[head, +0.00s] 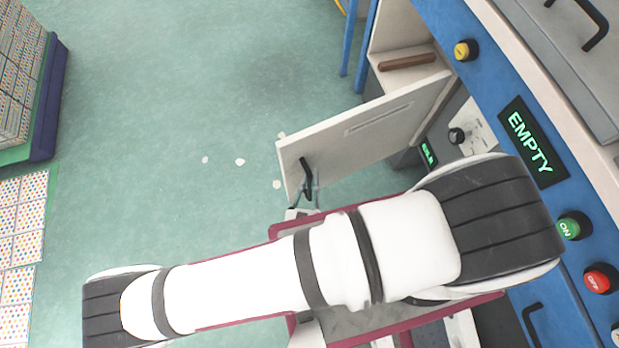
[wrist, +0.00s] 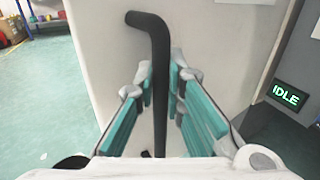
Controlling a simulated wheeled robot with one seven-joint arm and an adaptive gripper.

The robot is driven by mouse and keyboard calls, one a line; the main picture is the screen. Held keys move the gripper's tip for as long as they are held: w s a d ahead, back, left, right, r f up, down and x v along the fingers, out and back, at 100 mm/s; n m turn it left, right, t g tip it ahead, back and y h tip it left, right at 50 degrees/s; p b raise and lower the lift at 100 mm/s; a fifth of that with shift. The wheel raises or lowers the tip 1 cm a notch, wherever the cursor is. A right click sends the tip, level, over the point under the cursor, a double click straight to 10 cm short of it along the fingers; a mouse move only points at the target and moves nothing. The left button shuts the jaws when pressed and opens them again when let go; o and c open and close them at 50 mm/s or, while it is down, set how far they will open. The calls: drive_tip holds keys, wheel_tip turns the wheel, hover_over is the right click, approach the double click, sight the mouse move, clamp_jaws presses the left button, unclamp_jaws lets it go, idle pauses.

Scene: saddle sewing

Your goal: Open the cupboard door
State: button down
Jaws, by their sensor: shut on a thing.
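The cupboard door (head: 350,137) is a pale panel that stands swung open, away from the blue-framed cabinet. In the wrist view the door (wrist: 108,40) fills the middle. Its black bar handle (wrist: 158,90) runs between the teal-padded fingers of my gripper (wrist: 162,95). My gripper is shut on the handle. In the head view the handle (head: 306,178) shows near the door's free edge, and my arm hides most of the gripper. Inside the open cupboard a brown wooden piece (head: 407,62) lies on a pale shelf.
The cabinet front carries a yellow button (head: 466,50), an EMPTY display (head: 532,142), a green button (head: 573,225) and a red button (head: 599,279). An IDLE display (wrist: 287,95) is right of the door. Stacked patterned boxes (head: 20,75) stand left.

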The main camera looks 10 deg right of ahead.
drive_tip(key=c, duration=1.6)
unclamp_jaws()
drive_tip(key=shift+a, duration=0.1)
drive_tip(key=shift+c, duration=0.2)
drive_tip(key=shift+s, duration=0.1)
